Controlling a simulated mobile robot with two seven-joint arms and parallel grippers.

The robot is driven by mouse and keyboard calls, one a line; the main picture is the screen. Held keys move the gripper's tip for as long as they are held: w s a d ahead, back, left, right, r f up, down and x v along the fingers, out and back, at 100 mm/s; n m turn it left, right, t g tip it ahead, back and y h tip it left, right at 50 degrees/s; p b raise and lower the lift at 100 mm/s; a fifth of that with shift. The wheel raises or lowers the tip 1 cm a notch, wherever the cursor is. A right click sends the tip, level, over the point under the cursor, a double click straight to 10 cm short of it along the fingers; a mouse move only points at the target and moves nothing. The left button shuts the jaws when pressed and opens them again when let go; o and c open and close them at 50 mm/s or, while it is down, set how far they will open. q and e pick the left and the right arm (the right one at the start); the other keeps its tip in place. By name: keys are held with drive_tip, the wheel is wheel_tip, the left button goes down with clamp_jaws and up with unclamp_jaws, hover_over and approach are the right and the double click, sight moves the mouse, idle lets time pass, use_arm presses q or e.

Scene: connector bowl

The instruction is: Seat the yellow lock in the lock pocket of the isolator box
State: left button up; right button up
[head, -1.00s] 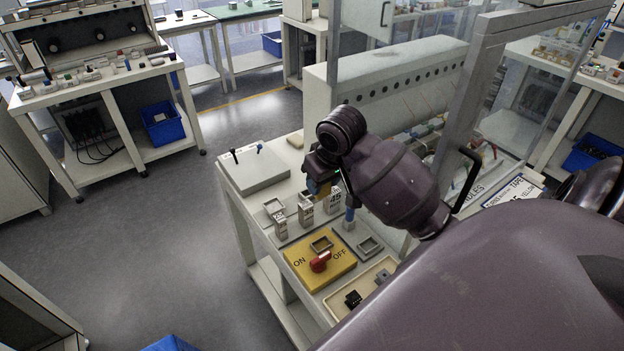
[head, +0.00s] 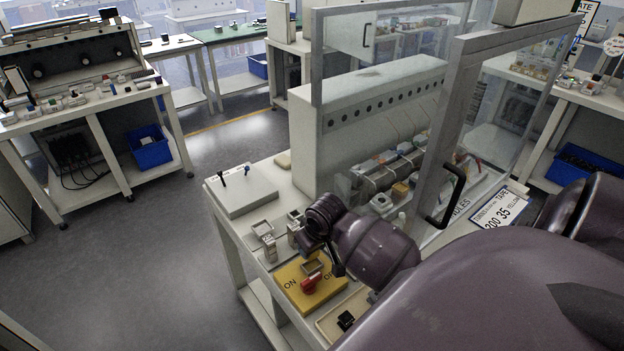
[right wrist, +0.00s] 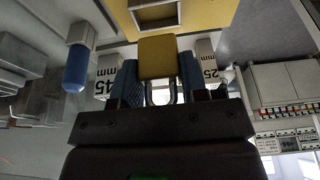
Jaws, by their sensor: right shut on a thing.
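My right gripper (right wrist: 158,88) is shut on the yellow lock (right wrist: 158,55), whose metal shackle points back between the blue finger pads. The isolator box (head: 325,289) is a yellow block with ON/OFF lettering and a red knob (head: 309,285). Its lock pocket (head: 312,267) is a grey square frame on top, and shows at the top of the right wrist view (right wrist: 138,18). The lock is apart from the pocket in the wrist picture. In the head view my right wrist hangs over the box's far side and hides the lock. My left gripper is not in view.
Grey labelled gauge blocks (head: 266,240) stand just behind the box; a blue-tipped post (right wrist: 76,68) shows in the wrist view. A cream tray (head: 328,324) with a black part lies in front right. A clear-panelled guard frame (head: 450,130) rises at the right.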

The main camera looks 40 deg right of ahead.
sight(312, 257)
drive_tip(key=shift+f, duration=2.15)
drive_tip(key=shift+f, duration=0.1)
drive_tip(key=o, duration=1)
drive_tip(key=v, duration=1.2)
